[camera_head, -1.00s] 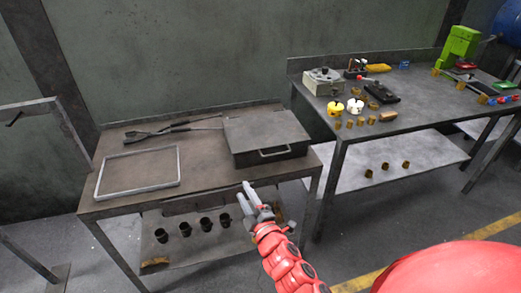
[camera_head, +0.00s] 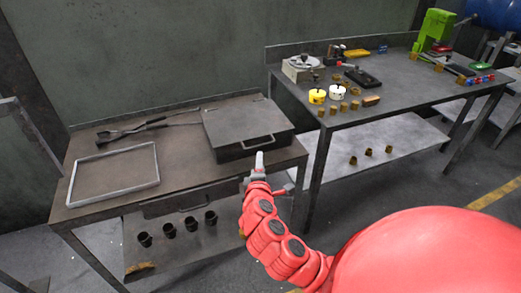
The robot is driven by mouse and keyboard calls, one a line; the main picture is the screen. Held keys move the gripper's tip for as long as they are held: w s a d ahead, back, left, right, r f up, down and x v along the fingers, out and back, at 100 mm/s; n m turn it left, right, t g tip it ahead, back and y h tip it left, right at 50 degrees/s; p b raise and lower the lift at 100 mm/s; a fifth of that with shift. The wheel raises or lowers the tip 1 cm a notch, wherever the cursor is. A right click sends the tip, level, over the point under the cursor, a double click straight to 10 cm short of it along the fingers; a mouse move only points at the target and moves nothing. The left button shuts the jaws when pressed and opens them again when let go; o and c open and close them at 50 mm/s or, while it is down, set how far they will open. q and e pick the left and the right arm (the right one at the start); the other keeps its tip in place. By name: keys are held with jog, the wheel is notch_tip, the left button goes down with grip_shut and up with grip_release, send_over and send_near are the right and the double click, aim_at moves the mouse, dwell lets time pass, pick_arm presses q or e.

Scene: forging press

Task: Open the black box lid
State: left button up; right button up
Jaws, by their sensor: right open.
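The black box (camera_head: 248,127) sits at the right end of the near workbench. Its flat lid is shut, and a bar handle (camera_head: 259,142) shows on its front side. My right gripper (camera_head: 257,166) is just in front of the box, below the handle in the picture, and apart from it as far as I can see. It is open and holds nothing visible. Its fingers overlap in this view, so the gap is hard to see. My left gripper is not in view.
A shallow metal frame tray (camera_head: 66,190) and tongs (camera_head: 140,130) lie left of the box on the bench (camera_head: 180,180). Several dark cups (camera_head: 190,223) stand on the lower shelf. A second table (camera_head: 400,105) with small parts stands at right.

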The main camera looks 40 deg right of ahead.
aim_at(261, 145)
jog(key=p+x, duration=0.1)
jog(key=x, duration=1)
jog(key=shift+w+d, duration=0.15)
jog(key=shift+w, duration=0.05)
grip_shut()
dwell(1.1)
